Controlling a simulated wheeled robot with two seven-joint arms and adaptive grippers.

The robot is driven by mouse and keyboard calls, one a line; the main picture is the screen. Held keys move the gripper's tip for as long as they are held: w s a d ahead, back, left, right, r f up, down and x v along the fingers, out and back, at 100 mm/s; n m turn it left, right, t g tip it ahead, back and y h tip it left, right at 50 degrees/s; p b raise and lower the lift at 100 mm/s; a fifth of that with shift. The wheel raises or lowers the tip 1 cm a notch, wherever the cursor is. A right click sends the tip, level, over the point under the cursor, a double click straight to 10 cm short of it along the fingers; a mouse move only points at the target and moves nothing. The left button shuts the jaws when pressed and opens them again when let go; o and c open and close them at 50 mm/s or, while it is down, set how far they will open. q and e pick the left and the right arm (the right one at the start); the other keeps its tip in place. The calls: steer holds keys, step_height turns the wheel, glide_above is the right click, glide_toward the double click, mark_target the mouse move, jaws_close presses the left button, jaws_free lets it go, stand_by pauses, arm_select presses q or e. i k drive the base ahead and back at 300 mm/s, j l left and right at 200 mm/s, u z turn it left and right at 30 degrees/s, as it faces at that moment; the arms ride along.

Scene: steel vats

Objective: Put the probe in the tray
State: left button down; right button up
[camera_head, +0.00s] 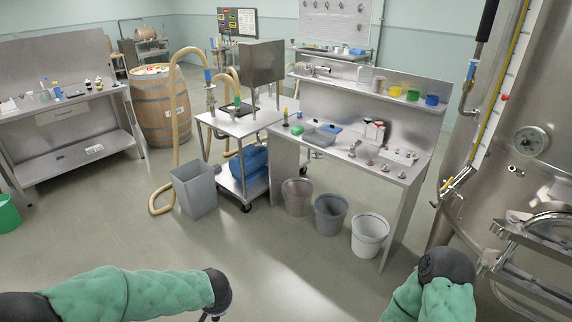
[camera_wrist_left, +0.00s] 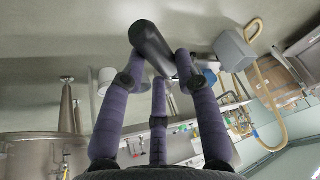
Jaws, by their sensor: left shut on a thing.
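In the left wrist view my left gripper (camera_wrist_left: 152,75) is shut on a dark, rounded, cylinder-like thing, which I take to be the probe (camera_wrist_left: 150,42). Its near end lies between the purple fingers and its far end points away, slightly tilted. In the head view my left arm comes in at bottom left, and only a small dark part of the gripper shows at the lower edge.
The steel bench (camera_head: 290,150) holds small bottles, a blue item and a sink. Several bins stand before it, including a square grey bin (camera_head: 194,189) and a white bucket (camera_head: 370,236). A steel vat (camera_head: 510,150) stands at right. The floor in front is clear.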

mark_target(319, 138)
steer(key=i+j, duration=0.15)
steer(key=i, duration=0.85)
steer(key=i+j, duration=0.15)
steer(key=i, duration=0.9)
steer(key=i+j+z, duration=0.1)
steer(key=i+z, duration=0.3)
steer(key=i+j+z, duration=0.15)
steer(key=z, duration=0.25)
steer(key=i+j+z, duration=0.6)
steer(key=z, duration=0.25)
steer(key=i+j+z, duration=0.25)
steer(key=j, duration=0.2)
steer(key=j+z, duration=0.3)
steer(key=j, duration=0.2)
steer(key=i+j+z, duration=0.25)
steer(key=j, duration=0.3)
steer(key=k+l, duration=0.05)
steer(key=k, duration=0.05)
